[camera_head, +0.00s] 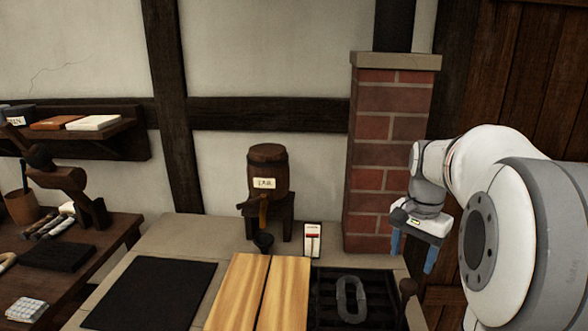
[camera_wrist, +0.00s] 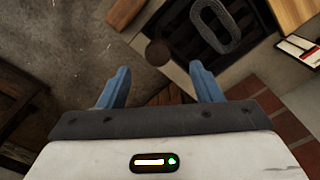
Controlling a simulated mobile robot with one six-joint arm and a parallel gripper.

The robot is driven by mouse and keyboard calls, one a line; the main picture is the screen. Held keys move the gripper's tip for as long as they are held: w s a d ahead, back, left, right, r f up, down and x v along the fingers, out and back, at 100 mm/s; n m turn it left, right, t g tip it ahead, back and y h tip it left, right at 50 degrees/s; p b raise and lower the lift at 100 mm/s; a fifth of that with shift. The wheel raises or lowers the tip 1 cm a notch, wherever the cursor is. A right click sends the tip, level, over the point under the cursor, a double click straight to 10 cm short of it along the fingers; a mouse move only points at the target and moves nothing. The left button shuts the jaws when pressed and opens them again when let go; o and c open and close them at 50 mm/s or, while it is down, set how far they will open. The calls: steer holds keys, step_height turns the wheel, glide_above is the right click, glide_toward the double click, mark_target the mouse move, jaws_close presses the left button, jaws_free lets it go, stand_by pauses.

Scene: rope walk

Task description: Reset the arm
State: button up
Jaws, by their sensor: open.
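My gripper (camera_head: 412,255) hangs at the right in the head view, in front of the brick pillar's right side and above the right edge of the counter. Its blue fingers point down and stand apart. In the wrist view my gripper (camera_wrist: 160,85) shows both blue fingers spread with nothing between them. My white and grey arm fills the right of the head view.
A brick pillar (camera_head: 390,150) rises beside my gripper. On the counter are a small barrel (camera_head: 268,168) on a stand, a black grate (camera_head: 325,305) with a grey oval ring (camera_head: 352,298), wooden boards (camera_head: 240,290) and a black mat (camera_head: 150,293). A cluttered wooden bench (camera_head: 110,240) stands left.

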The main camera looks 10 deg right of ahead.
steer(key=s+a+f+n+t, duration=0.1)
steer(key=s+a+f+n, duration=0.2)
steer(key=s+a+n, duration=0.2)
steer(key=s+a+f+n+t, duration=0.1)
steer(key=s+a+n, duration=0.4)
steer(key=s+a, duration=0.5)
steer(key=shift+a+f+n, duration=0.3)
steer(key=shift+f, duration=0.6)
